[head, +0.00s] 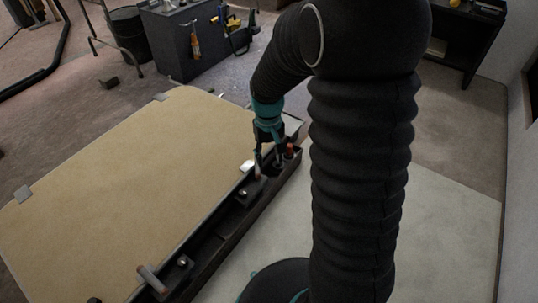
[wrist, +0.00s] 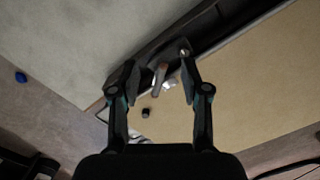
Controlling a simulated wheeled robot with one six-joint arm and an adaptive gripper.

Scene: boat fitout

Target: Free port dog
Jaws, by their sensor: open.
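A dog lever (wrist: 160,76) with a greyish-red grip stands between my open fingers in the wrist view, apart from both as far as I can see. My gripper (wrist: 158,72) is open and empty, and it points down over the dark rail. In the head view my gripper (head: 268,158) is at the rail's far end, where it partly hides the lever. A second lever (head: 152,279) with a pale grip sits at the rail's near end. Which one is the port dog is not marked.
The dark rail (head: 213,246) runs along the edge of a large tan panel (head: 120,180). Bolt heads (head: 243,193) sit in it. A red-topped post (head: 290,150) stands close beside my gripper. A grey tool cabinet (head: 185,45) stands behind, with a black bin (head: 128,30) beside it.

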